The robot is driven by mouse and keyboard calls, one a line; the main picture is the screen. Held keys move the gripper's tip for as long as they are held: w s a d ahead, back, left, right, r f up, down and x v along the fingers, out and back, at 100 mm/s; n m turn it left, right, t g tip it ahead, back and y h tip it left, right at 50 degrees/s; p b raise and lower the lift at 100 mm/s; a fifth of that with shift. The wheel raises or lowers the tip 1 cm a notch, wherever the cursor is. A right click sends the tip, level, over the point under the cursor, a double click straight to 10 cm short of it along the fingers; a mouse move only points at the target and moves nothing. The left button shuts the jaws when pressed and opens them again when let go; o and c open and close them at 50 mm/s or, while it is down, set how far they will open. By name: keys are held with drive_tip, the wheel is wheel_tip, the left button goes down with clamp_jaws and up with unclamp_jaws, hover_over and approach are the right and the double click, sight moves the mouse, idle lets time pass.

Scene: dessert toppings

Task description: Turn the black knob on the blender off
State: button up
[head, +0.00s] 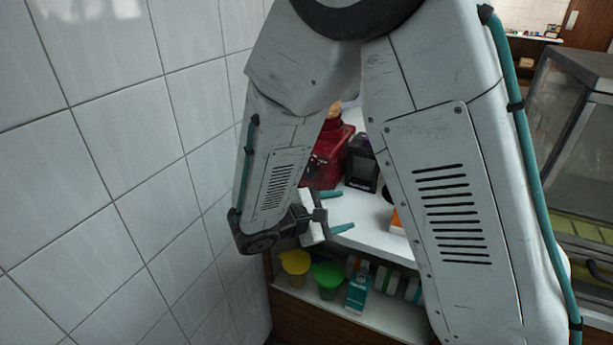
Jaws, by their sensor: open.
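The blender's red base (326,158) stands on the white counter behind my arm. It is partly hidden by my arm links, and the rest of the blender is mostly covered. Dark spots show on its front left face, but I cannot tell which is the black knob or how it is turned. My gripper (338,211) is in front of the blender and a little below its base. Its two teal fingers are apart and point right over the counter's front edge. Nothing is between them.
A black appliance (362,163) stands right of the blender. An orange item (397,222) is at the counter (362,232). The shelf below holds a yellow cup (295,265), a green cup (328,277) and several cartons (357,291). A tiled wall (120,190) is close on the left. A glass case (575,130) stands right.

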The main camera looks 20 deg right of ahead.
drive_tip(key=w+a+f+n+t, duration=0.3)
drive_tip(key=w+a+n+t, duration=0.1)
drive_tip(key=w+t, duration=0.2)
drive_tip(key=t+y, duration=0.2)
drive_tip(key=t, duration=0.1)
approach(308, 173)
drive_tip(key=shift+w+d+f+n, duration=0.15)
drive_tip(key=shift+w+d+n, duration=0.15)
drive_tip(key=shift+w+d, duration=0.25)
drive_tip(key=x, duration=0.7)
drive_tip(key=shift+d, duration=0.1)
drive_tip(key=c, duration=1)
